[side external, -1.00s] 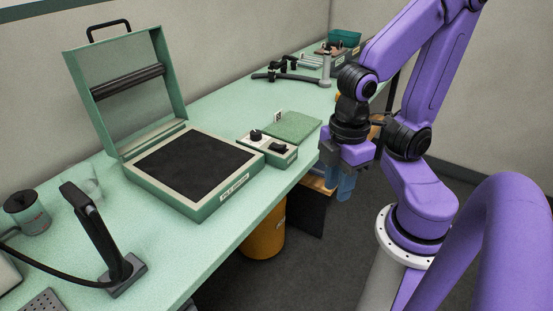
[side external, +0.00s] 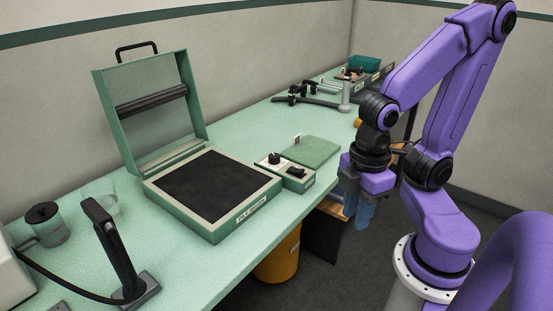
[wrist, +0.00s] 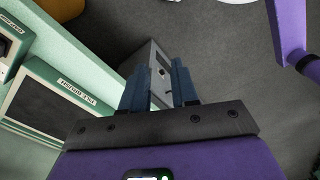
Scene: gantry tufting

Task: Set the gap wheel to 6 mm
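A small pale control box (side external: 286,173) stands on the bench beside the green lidded machine. Part of the box (wrist: 14,38) shows at the upper left of the wrist view. My gripper (side external: 359,212) hangs past the bench's front edge, right of the box and apart from it. In the wrist view its two blue fingers (wrist: 158,88) are spread, with nothing between them.
The green machine (side external: 200,234) stands with its lid (side external: 195,90) raised. A green pad (side external: 313,150) with a small marker lies behind the control box. A black-handled tool (side external: 115,245) stands at front left. An orange bin (side external: 278,262) is under the bench.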

